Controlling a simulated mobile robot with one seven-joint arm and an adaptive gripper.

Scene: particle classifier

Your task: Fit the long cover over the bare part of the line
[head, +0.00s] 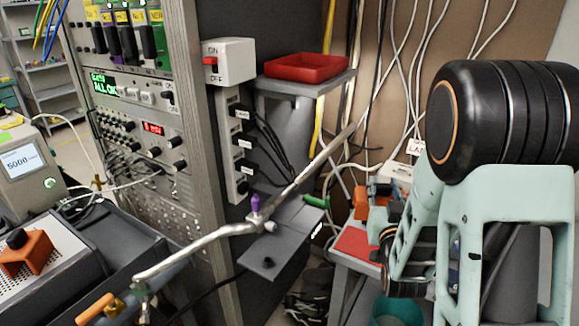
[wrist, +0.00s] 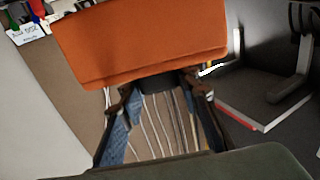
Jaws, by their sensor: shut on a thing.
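The line is a metal tube (head: 200,243) that runs from the lower left up to the back in the head view, with a purple-topped fitting partway along. Its upper stretch looks thicker and duller; I cannot tell where it is bare. My gripper (wrist: 160,88) is shut on the dark neck of an orange block (wrist: 150,42), which fills the upper wrist view. In the head view my gripper (head: 379,193) is right of the tube and apart from it, with the orange block (head: 361,200) partly hidden. I cannot tell whether this block is the long cover.
A similar orange block (head: 25,253) with a black knob sits on a perforated box at left. A red tray (head: 305,67) stands on a shelf behind. A red mat (head: 357,243) lies on a low table below my gripper. Cables hang at the back.

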